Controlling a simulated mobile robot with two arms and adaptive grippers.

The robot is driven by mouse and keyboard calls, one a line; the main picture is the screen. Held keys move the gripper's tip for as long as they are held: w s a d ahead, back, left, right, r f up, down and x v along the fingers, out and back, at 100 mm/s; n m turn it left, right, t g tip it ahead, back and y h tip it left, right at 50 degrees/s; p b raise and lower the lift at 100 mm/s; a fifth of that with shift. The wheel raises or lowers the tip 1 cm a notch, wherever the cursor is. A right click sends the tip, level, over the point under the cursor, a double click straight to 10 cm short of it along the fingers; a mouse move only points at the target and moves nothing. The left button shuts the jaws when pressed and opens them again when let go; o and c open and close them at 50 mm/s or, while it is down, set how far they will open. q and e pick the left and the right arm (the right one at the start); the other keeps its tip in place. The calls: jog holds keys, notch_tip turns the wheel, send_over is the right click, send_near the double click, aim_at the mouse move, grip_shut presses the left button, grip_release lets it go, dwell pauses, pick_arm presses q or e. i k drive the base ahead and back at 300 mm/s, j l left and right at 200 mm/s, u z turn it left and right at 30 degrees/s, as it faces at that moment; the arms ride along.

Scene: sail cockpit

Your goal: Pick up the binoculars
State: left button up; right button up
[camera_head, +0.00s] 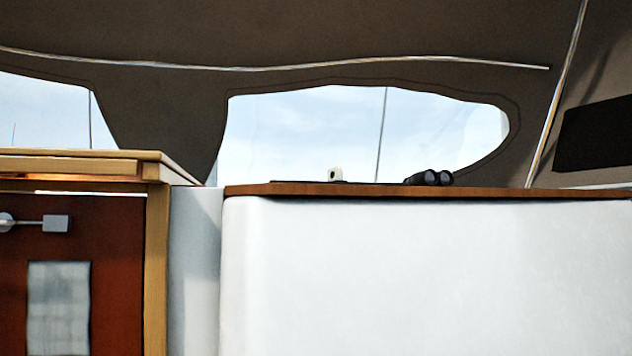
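The black binoculars (430,178) lie on top of the brown wooden ledge (560,193), right of the picture's middle. Their two round ends face toward me and to the right. I see the ledge almost edge-on, so what lies behind the binoculars is hidden. Neither of my grippers is in view.
A small white object (335,174) stands on the ledge left of the binoculars, by a thin dark flat thing. A white wall (430,275) drops below the ledge. At left is a wooden-framed hatch (100,230) with a metal latch (54,223). The ledge's right part looks clear.

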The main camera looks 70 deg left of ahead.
aim_at(428, 176)
jog(key=u, duration=0.45)
jog(key=l+u, duration=0.15)
jog(key=u, duration=0.25)
jog(key=l+u, duration=0.1)
jog(key=u, duration=0.35)
jog(key=l+u, duration=0.1)
jog(key=u, duration=0.3)
jog(key=i+l, duration=0.05)
